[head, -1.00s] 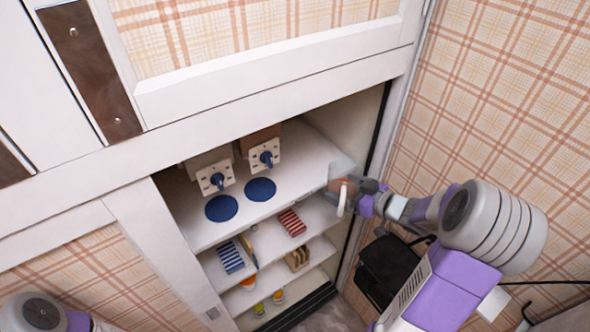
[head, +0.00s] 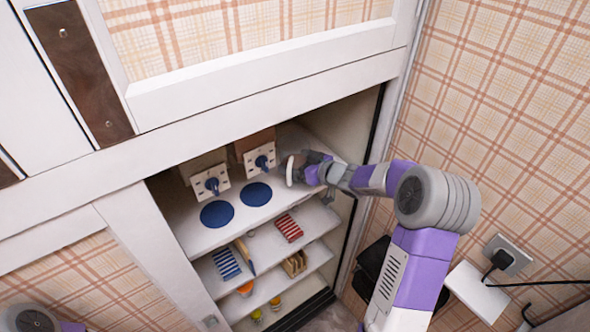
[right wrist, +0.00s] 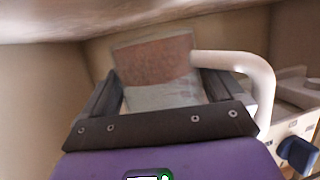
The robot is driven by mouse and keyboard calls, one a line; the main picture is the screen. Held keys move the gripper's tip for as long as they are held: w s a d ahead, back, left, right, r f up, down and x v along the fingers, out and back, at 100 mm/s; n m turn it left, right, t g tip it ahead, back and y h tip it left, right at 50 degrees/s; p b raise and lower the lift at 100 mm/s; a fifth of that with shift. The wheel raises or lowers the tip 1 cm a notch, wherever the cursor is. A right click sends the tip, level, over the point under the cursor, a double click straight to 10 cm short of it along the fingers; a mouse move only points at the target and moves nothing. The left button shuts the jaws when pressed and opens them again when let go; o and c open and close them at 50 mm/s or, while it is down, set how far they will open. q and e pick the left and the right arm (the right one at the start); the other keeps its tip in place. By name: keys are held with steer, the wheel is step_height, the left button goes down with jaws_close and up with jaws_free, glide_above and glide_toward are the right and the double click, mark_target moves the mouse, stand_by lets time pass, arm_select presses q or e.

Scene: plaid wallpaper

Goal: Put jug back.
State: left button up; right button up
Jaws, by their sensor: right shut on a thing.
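The jug (right wrist: 155,62) is clear with a brownish upper part and a white handle. It sits between the fingers of my right gripper (right wrist: 160,92) in the right wrist view, with the handle curving out to the right. In the head view its white handle (head: 290,171) shows at the tip of my right gripper (head: 303,165), which is shut on it over the right part of the top shelf (head: 215,237). The gripper hides much of the jug there. Only part of my left arm shows at bottom left; its gripper is out of view.
Two white panels with blue knobs (head: 212,184) (head: 261,160) stand behind two blue discs (head: 217,214) (head: 256,194) left of the jug. Lower shelves hold a red striped item (head: 289,229), a blue striped item (head: 226,265) and small jars. The cabinet's right wall is close to my arm.

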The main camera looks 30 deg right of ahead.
steer(key=shift+w+a, duration=0.15)
steer(key=shift+w, duration=0.25)
steer(key=shift+f+b, duration=0.55)
steer(key=shift+f, duration=1.15)
steer(key=shift+f, duration=0.1)
steer(key=o, duration=1)
steer(key=shift+f, duration=0.1)
steer(key=shift+c, duration=0.2)
steer(key=shift+r, duration=0.3)
steer(key=p+v, duration=0.1)
steer(key=v, duration=1.1)
steer(key=shift+f, duration=0.15)
